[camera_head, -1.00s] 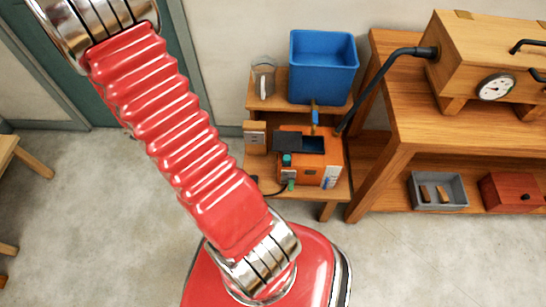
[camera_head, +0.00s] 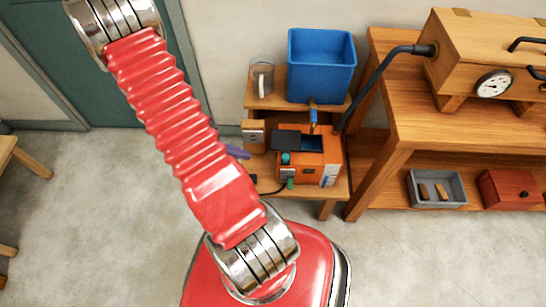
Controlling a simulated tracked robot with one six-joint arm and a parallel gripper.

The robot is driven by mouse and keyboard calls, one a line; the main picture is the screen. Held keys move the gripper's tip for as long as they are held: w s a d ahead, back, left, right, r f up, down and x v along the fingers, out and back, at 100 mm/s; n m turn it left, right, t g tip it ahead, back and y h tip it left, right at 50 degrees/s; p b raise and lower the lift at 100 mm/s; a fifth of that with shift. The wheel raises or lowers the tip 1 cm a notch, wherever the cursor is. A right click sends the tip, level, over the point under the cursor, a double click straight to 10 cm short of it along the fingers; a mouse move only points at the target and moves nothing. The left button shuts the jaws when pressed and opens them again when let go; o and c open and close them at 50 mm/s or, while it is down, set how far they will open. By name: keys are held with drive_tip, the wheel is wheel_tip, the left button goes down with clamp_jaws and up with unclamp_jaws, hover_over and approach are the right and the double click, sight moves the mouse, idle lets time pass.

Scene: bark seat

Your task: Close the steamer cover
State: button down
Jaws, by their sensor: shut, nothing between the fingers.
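The steamer (camera_head: 316,168) is a small orange box on a low wooden stand, right of my red arm. Its dark cover (camera_head: 286,141) is open, tilted over to the left side, and a dark blue opening (camera_head: 313,143) shows on top. A purple tip, which appears to be my gripper (camera_head: 238,152), pokes out from behind my arm, left of the cover and apart from it. The rest of the gripper is hidden by the arm. The visible tip looks shut and empty.
A blue tank (camera_head: 321,75) and a clear jug (camera_head: 262,80) stand behind the steamer. A small wooden-coloured box (camera_head: 253,131) is near the tip. A black hose (camera_head: 377,80) runs to a wooden chest (camera_head: 480,45) on a bench (camera_head: 430,120).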

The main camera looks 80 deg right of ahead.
sight(282, 159)
drive_tip(key=shift+s+d+r+x, duration=0.15)
drive_tip(key=shift+s+r+x, duration=0.2)
drive_tip(key=shift+x, duration=1.7)
drive_tip(key=shift+s+d+r+x, duration=0.25)
drive_tip(key=shift+r+x, duration=0.1)
drive_tip(key=shift+x, duration=1.7)
drive_tip(key=shift+s+d+r+x, duration=0.1)
drive_tip(key=shift+s+r+x, duration=0.2)
drive_tip(key=shift+x, duration=1.75)
